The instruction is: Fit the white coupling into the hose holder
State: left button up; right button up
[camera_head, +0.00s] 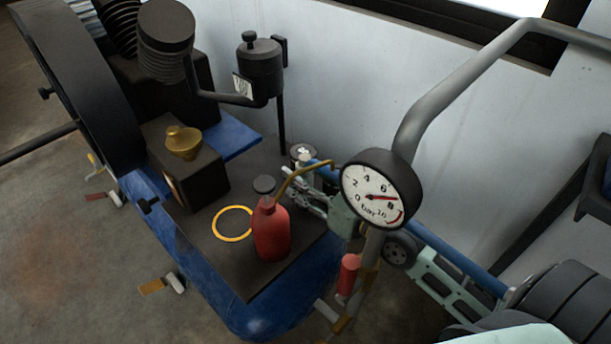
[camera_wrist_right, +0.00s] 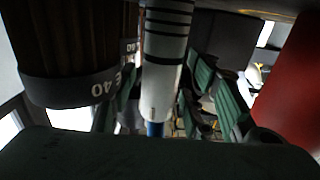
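The white coupling (camera_wrist_right: 165,60) is a pale cylinder with black bands and a narrow blue end. In the right wrist view it stands between the two green-padded fingers of my right gripper (camera_wrist_right: 165,105); whether they press on it I cannot tell. In the head view the right gripper (camera_head: 315,192) is behind the red bottle, partly covered by a brass-coloured curved pipe. A small pale piece (camera_head: 304,158) shows just above it. A dark ribbed part with a ring marked "E 40" (camera_wrist_right: 75,88) is close at the left of the wrist view. I cannot identify the hose holder. My left gripper is not in view.
A red bottle (camera_head: 270,232) stands on the dark plate of the blue base (camera_head: 205,275). A yellow ring (camera_head: 233,224) lies beside it. A pressure gauge (camera_head: 380,190) and grey pipe (camera_head: 455,80) rise in front of my right arm. The machine crowds the left.

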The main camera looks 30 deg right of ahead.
jog(key=shift+r, duration=0.15)
jog(key=shift+s+d, duration=0.1)
jog(key=shift+s, duration=0.2)
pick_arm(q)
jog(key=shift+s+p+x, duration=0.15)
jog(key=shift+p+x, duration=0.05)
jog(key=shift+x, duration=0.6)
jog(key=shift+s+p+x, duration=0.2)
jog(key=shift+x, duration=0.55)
pick_arm(e)
jog(key=v, duration=1.1)
jog(key=shift+s, duration=0.15)
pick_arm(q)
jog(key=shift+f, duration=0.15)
